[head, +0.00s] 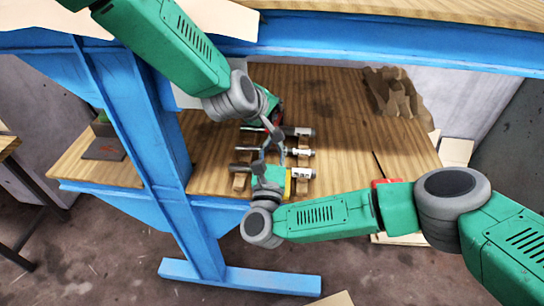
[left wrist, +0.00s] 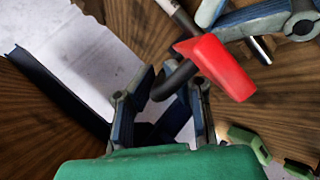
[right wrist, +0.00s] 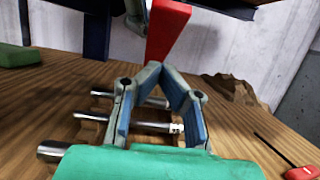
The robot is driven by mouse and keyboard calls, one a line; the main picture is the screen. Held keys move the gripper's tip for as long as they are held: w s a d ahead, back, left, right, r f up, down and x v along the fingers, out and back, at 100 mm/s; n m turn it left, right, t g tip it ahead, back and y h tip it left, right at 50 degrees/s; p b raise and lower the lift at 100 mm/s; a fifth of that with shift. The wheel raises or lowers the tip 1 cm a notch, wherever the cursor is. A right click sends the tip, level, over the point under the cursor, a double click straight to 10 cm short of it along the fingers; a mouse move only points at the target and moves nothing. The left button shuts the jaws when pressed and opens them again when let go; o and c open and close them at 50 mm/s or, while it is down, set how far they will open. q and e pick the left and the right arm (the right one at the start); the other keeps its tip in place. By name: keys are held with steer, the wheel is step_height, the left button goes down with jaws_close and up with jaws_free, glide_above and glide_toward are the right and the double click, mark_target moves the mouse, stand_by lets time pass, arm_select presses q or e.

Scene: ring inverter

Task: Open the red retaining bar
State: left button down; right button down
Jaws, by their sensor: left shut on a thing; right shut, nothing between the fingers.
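The red retaining bar (left wrist: 215,65) slants across the left wrist view, with a dark round handle at its near end. My left gripper (left wrist: 172,82) is shut around that dark handle. In the right wrist view the red bar (right wrist: 168,28) hangs above and ahead of my right gripper (right wrist: 163,72), whose fingertips meet with nothing between them. In the head view my left gripper (head: 268,116) is over the back of the fixture and hides most of the bar. My right gripper (head: 265,160) is in front of it, close by.
Several metal rods (head: 300,152) lie across wooden supports on the wooden table (head: 345,135). Blue beams (head: 150,130) frame the left and top. A brown crumpled piece (head: 397,95) stands at the back right. A red-handled tool (right wrist: 300,172) lies on the right, where the table is mostly clear.

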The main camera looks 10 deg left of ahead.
arm_select(q)
steer(key=shift+a+f, duration=0.15)
arm_select(e)
steer(key=shift+w+r, duration=0.2)
steer(key=shift+w, duration=0.45)
